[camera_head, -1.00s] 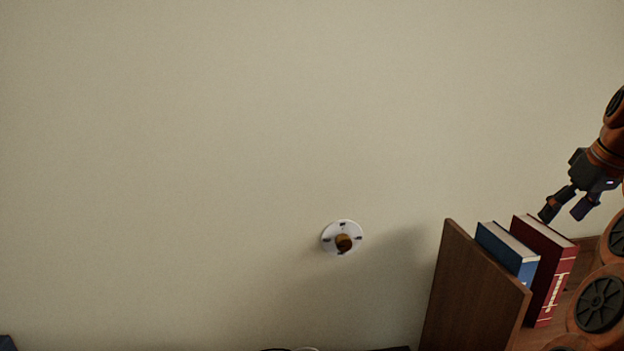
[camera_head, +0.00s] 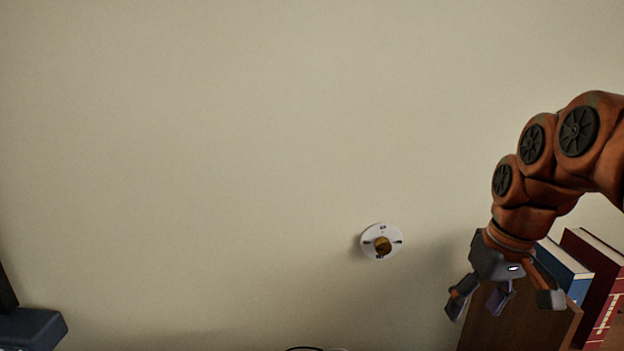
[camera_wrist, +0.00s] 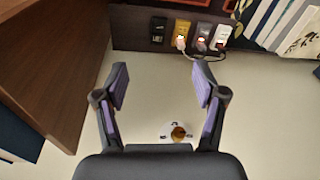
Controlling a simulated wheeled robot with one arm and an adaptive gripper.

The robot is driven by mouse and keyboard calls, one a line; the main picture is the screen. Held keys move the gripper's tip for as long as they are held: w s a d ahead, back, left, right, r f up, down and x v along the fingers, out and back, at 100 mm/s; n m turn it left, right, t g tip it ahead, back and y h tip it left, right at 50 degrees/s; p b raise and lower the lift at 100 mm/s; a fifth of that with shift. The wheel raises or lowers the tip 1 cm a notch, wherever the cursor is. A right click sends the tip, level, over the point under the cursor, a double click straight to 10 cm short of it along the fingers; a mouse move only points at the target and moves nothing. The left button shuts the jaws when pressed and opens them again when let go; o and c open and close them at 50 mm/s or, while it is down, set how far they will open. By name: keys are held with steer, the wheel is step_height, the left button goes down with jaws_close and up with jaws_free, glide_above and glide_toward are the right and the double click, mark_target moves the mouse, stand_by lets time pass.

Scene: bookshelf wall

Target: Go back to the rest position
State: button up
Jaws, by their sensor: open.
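My gripper (camera_head: 485,303) is open and empty at the lower right of the head view, in front of the wooden shelf side. In the wrist view my gripper (camera_wrist: 163,88) shows its two fingers spread wide, with nothing between them but wall. A white round dial with a brown knob (camera_head: 382,242) is on the wall, to the left of my gripper and apart from it. The dial also shows in the wrist view (camera_wrist: 169,131), just beyond the palm.
A wooden shelf panel (camera_head: 515,318) stands at the lower right with a blue book (camera_head: 566,272) and a red book (camera_head: 604,285). A dark object (camera_head: 30,328) is at the lower left. In the wrist view, a dark strip (camera_wrist: 133,28) carries several coloured sockets with cables. The wall at left is clear.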

steer(key=s+a+f+g, duration=0.1)
steer(key=s+a+f, duration=0.1)
steer(key=s+f, duration=0.3)
steer(key=s+a+f+m+g, duration=0.1)
steer(key=s+a+f, duration=0.2)
steer(key=s, duration=0.6)
steer(key=s+a+f+g+h, duration=0.1)
steer(key=s+a+f, duration=0.2)
steer(key=s+f, duration=0.4)
steer(key=shift+m, duration=0.4)
steer(key=shift+a+f, duration=0.1)
steer(key=shift+c, duration=0.2)
